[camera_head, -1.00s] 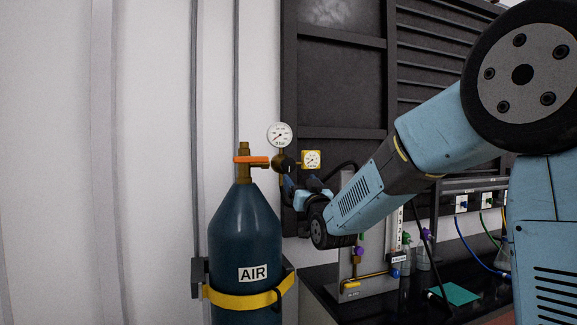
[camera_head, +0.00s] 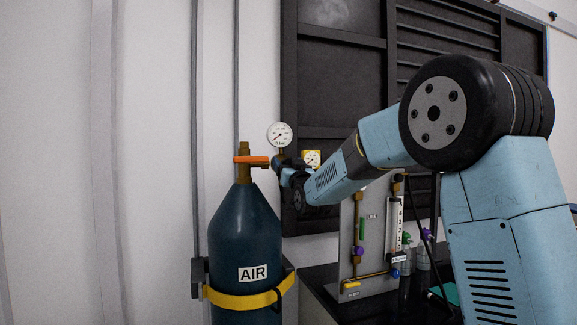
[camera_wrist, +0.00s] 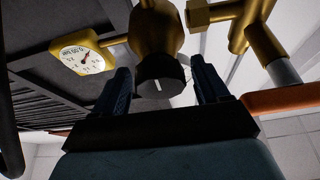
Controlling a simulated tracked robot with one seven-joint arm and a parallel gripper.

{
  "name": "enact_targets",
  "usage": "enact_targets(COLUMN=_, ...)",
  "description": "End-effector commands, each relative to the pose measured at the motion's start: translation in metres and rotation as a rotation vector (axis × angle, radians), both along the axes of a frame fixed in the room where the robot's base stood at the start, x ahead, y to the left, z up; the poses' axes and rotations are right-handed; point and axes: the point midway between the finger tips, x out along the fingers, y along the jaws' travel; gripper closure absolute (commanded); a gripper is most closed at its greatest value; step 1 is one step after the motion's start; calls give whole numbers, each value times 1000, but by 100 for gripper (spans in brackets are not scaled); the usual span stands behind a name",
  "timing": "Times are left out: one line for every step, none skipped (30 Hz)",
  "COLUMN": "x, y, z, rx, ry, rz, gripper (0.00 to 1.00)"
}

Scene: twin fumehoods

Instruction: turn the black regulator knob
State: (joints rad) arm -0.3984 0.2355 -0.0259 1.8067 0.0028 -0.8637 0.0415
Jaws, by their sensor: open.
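The black regulator knob (camera_wrist: 163,80) with a white mark shows in the wrist view, on the underside of the brass regulator body (camera_wrist: 158,28). My gripper (camera_wrist: 160,68) is open, with one dark blue finger on each side of the knob and a visible gap on both sides. Whether the fingertips reach fully around the knob is hard to tell. In the head view my gripper (camera_head: 281,166) is at the regulator and hides the knob. The blue-green AIR cylinder (camera_head: 246,235) stands upright just left of it.
The orange valve handle (camera_head: 252,160) is close to my gripper's left; it also shows in the wrist view (camera_wrist: 282,99). A white gauge (camera_head: 279,134) and a yellow-framed gauge (camera_head: 311,158) sit by the regulator. A panel with tubing (camera_head: 372,245) stands at right.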

Motion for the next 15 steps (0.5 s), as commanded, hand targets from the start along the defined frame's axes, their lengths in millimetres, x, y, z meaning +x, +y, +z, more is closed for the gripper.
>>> enact_targets(x=0, y=0, z=0, rx=0, ry=0, rz=0, gripper=26)
enact_targets(x=0, y=0, z=0, rx=0, ry=0, rz=0, gripper=26)
enact_targets(x=0, y=0, z=0, rx=0, ry=0, rz=0, gripper=26)
enact_targets(x=0, y=0, z=0, rx=0, ry=0, rz=0, gripper=26)
enact_targets(x=0, y=0, z=0, rx=0, ry=0, rz=0, gripper=28)
enact_targets(x=0, y=0, z=0, rx=0, ry=0, rz=0, gripper=32)
enact_targets(x=0, y=0, z=0, rx=0, ry=0, rz=0, gripper=35)
enact_targets(x=0, y=0, z=0, rx=0, ry=0, rz=0, gripper=37)
enact_targets(x=0, y=0, z=0, rx=0, ry=0, rz=0, gripper=41)
enact_targets(x=0, y=0, z=0, rx=0, ry=0, rz=0, gripper=44)
enact_targets(x=0, y=0, z=0, rx=0, ry=0, rz=0, gripper=47)
enact_targets(x=0, y=0, z=0, rx=0, ry=0, rz=0, gripper=51)
enact_targets(x=0, y=0, z=0, rx=0, ry=0, rz=0, gripper=54)
enact_targets(x=0, y=0, z=0, rx=0, ry=0, rz=0, gripper=57)
enact_targets(x=0, y=0, z=0, rx=0, ry=0, rz=0, gripper=60)
